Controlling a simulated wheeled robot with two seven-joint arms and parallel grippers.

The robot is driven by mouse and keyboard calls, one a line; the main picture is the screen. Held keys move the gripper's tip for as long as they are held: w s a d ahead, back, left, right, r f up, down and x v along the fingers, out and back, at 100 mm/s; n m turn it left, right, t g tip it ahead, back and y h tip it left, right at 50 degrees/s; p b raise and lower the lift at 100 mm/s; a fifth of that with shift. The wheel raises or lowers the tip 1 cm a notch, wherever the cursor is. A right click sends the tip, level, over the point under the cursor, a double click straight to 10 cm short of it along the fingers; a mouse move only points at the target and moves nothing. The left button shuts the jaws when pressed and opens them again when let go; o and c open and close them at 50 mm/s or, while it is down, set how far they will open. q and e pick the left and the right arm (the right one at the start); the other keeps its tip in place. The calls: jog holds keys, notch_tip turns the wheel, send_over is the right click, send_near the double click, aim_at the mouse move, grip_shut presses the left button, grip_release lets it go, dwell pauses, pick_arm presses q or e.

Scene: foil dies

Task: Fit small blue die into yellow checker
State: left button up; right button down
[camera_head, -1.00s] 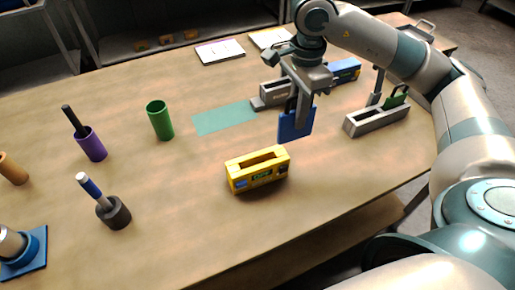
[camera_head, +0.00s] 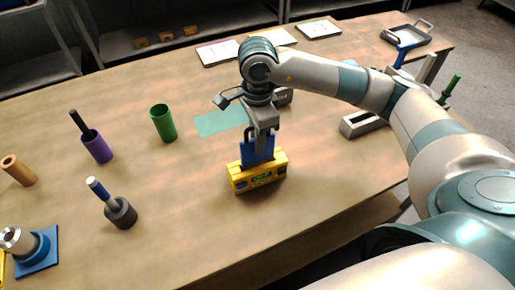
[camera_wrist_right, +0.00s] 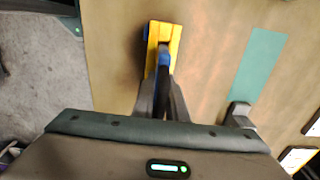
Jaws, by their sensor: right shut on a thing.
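The small blue die (camera_head: 257,152) is a flat blue plate with a handle at its top, held upright by my right gripper (camera_head: 262,132). The yellow checker (camera_head: 243,181) is a yellow block with a slot along its top and small dark panels on its front, standing on the table. The die is right over the checker's slot, and its lower edge meets the top of the checker. I cannot tell how deep it sits. In the right wrist view, the fingers close on the blue die (camera_wrist_right: 163,60) with the yellow checker (camera_wrist_right: 175,45) beneath. My left gripper is not in view.
A grey slotted holder (camera_head: 362,124) stands to the right, partly behind my arm. A green cup (camera_head: 163,123), a purple cup (camera_head: 97,148) and a dark round holder (camera_head: 121,213) stand to the left. A teal mat (camera_head: 218,122) lies behind the checker. The table in front is clear.

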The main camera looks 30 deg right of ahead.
aim_at(257, 161)
jog(key=shift+f+p, duration=1)
jog(key=shift+f, duration=0.9)
jog(key=shift+f, duration=0.2)
jog(key=c, duration=1.8)
grip_release()
jog(key=shift+o, duration=0.2)
jog(key=shift+r, duration=0.1)
